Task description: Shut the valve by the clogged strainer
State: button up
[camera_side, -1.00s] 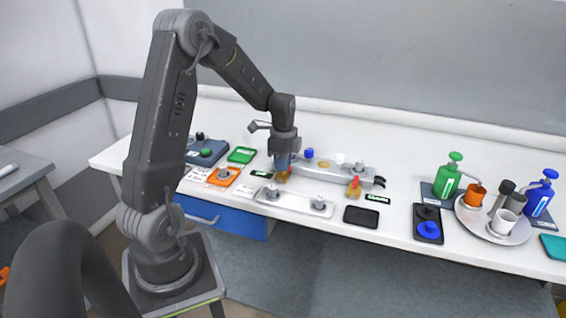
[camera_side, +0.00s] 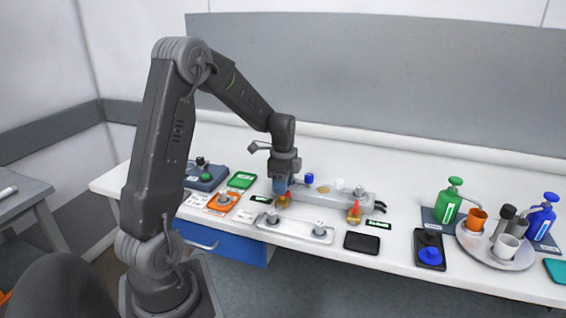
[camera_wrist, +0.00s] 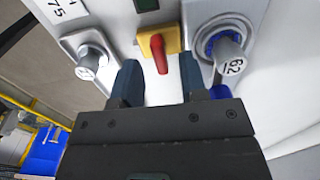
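My gripper (camera_side: 283,191) is low over the left valve (camera_side: 283,201) in the side view, which it partly hides. In the wrist view my gripper (camera_wrist: 160,78) is open. A valve with a yellow base (camera_wrist: 152,41) and red handle (camera_wrist: 159,56) lies just beyond its fingertips, with the handle pointing into the gap. A grey strainer-like fitting (camera_wrist: 93,61) is left of this valve and one with a blue ring (camera_wrist: 225,50) is right of it. I cannot tell which is clogged. A second valve (camera_side: 354,213) with a red handle is to the right in the side view.
A pale plate (camera_side: 295,228) with two round fittings lies in front. A black pad (camera_side: 362,243) is right of it. Orange (camera_side: 222,203) and green (camera_side: 241,181) trays lie left. Pump bottles and a round tray (camera_side: 512,261) with cups stand far right.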

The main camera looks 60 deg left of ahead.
notch_tip(320, 180, up, 12)
jog(key=shift+r, duration=0.15)
jog(key=shift+d, duration=0.1)
dwell(0.3)
